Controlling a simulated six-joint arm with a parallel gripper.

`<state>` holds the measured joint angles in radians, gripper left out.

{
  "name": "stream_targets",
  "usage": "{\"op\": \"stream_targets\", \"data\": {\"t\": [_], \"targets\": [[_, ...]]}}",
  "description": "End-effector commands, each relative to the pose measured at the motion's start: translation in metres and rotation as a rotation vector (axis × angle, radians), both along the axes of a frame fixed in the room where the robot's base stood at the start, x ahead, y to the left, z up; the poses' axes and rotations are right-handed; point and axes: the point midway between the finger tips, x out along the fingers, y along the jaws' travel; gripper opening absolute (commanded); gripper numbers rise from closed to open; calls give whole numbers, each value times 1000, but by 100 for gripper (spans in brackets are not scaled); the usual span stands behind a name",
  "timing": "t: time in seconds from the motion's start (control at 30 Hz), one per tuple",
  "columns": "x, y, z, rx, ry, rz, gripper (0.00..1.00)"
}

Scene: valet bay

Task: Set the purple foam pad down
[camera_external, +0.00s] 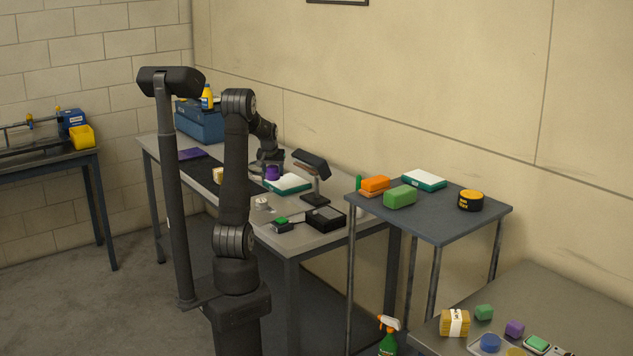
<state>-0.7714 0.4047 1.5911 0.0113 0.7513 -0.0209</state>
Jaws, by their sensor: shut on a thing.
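My gripper (271,165) points down over the long grey workbench (290,238), behind my upright arm. It is shut on the purple foam pad (272,174), a small purple piece just below the fingers. The fingers are small and partly hidden in this view.
A white and teal box (288,184) lies just right of the pad. A lamp-like stand (314,178), a black device (326,218) and a tan block (219,175) are nearby. A blue toolbox (200,122) stands at the back.

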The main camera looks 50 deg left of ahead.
Motion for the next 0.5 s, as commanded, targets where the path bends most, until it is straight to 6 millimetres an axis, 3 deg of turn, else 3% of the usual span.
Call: {"op": "stream_targets", "data": {"t": [0.1, 0.3, 0.5], "targets": [[-10, 29, -19, -2, 2, 5, 31], [-22, 65, -41, -1, 0, 4, 31], [-27, 78, -50, 0, 0, 1, 31]]}}
